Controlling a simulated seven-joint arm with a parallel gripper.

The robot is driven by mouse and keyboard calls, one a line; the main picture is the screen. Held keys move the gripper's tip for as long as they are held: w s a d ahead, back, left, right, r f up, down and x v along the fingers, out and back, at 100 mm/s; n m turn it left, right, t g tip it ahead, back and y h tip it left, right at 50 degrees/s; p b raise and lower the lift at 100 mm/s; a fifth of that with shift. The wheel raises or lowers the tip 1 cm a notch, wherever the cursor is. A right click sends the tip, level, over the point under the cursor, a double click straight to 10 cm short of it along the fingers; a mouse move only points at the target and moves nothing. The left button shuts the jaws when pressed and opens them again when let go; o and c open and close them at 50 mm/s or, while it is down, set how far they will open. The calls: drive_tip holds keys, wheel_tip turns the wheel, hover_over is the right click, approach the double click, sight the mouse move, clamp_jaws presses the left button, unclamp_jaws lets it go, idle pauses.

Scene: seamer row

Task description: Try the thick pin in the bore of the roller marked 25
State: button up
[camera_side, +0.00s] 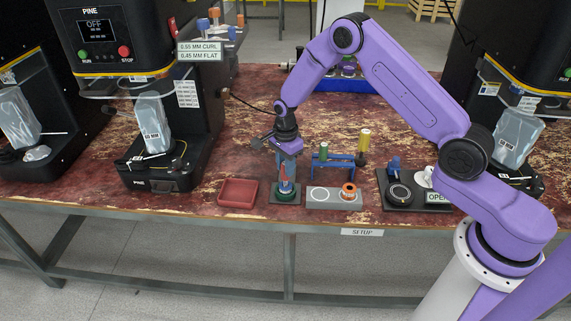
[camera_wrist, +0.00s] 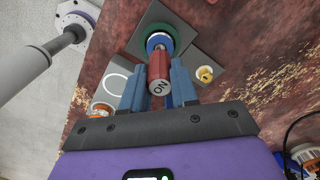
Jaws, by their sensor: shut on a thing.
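My gripper (camera_side: 287,174) points down with its blue fingers shut on a red-handled pin (camera_wrist: 159,72). Letters on the handle's end face the wrist camera. The pin is roughly upright over a roller with a blue and white top (camera_wrist: 158,41), which sits in a round green holder (camera_wrist: 145,31) on a grey plate. The green holder also shows in the side view (camera_side: 286,196). The pin's lower end is hidden, so I cannot tell whether it is in the bore. No number on the roller can be read.
A red tray (camera_side: 237,193) lies left of the grey plate. An orange roller (camera_side: 349,191) sits on a grey block to the right. Behind are a blue rack (camera_side: 333,163) with a green-topped pin (camera_side: 323,151) and a yellow-topped piece (camera_side: 364,141). Dark machines stand either side.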

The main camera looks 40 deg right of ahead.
drive_tip(key=shift+f, duration=0.85)
idle(0.9)
drive_tip(key=shift+r, duration=0.1)
idle(0.7)
drive_tip(key=shift+r, duration=2.4)
drive_tip(key=shift+d, duration=0.1)
